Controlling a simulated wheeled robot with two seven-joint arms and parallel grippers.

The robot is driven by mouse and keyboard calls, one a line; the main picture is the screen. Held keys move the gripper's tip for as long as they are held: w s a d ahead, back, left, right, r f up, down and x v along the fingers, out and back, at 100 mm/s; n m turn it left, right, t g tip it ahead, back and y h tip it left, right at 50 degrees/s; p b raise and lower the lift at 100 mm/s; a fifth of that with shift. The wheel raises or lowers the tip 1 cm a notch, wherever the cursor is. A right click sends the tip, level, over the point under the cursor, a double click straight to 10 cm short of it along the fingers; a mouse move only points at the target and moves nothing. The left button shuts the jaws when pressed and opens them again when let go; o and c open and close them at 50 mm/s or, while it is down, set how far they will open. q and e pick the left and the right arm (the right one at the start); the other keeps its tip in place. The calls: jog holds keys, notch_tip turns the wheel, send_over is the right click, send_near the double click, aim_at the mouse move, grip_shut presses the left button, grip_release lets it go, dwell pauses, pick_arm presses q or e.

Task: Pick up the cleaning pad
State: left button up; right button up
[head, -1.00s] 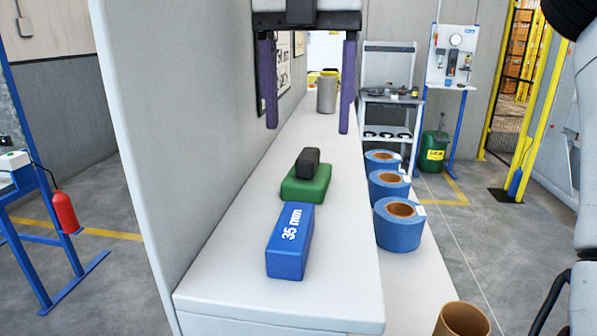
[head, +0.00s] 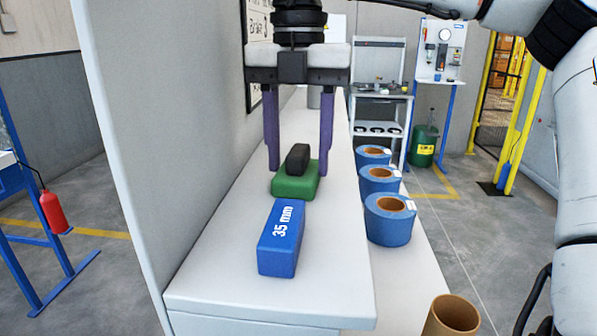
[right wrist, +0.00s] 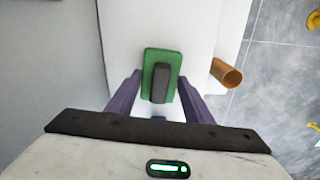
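The cleaning pad appears to be the green block (head: 296,187) with a black grip (head: 298,158) on top, lying on the white shelf (head: 215,283). It also shows in the right wrist view (right wrist: 149,88), between and beyond the fingers. My right gripper (head: 298,170) is open, its two purple fingers pointing down on either side of the black grip, apart from it. The exact gap in height to the pad is hard to tell. A blue block marked "35 mm" (head: 281,245) lies just in front of the pad. My left gripper is not in view.
A tall grey panel (head: 150,130) runs along the shelf's left side. Several blue rolls (head: 389,222) stand on a lower surface to the right, with a brown cardboard tube (head: 452,315) nearer. The front of the shelf is clear around the blue block.

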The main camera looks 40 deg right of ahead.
aim_at(299, 149)
jog(key=c, duration=0.4)
notch_tip(299, 149, up, 10)
jog(key=shift+r, duration=0.1)
dwell(0.4)
